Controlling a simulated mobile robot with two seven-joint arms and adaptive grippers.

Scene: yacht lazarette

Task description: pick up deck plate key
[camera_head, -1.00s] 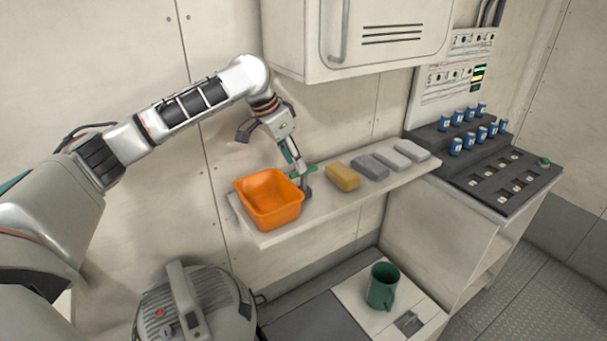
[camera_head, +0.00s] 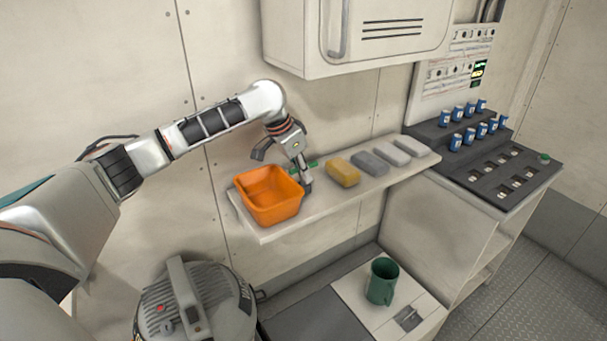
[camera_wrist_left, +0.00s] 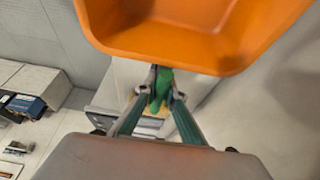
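The deck plate key (camera_head: 311,163) is small and green. It is near the back of the white shelf, just right of the orange bin (camera_head: 270,218), and my left gripper partly hides it. My left gripper (camera_head: 305,184) points down at it beside the bin. In the left wrist view, green of the key (camera_wrist_left: 160,86) shows between the two close-set fingertips (camera_wrist_left: 163,92). I cannot tell whether the fingers press on it. The orange bin wall (camera_wrist_left: 190,45) fills the top of that view. My right gripper is not in view.
On the white shelf (camera_head: 330,205), a yellow block (camera_head: 342,173) and several grey blocks (camera_head: 370,164) lie to the right. A cabinet (camera_head: 375,40) hangs above. A green mug (camera_head: 382,281) stands lower down. A dark rack (camera_head: 490,170) with several blue cans is at far right.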

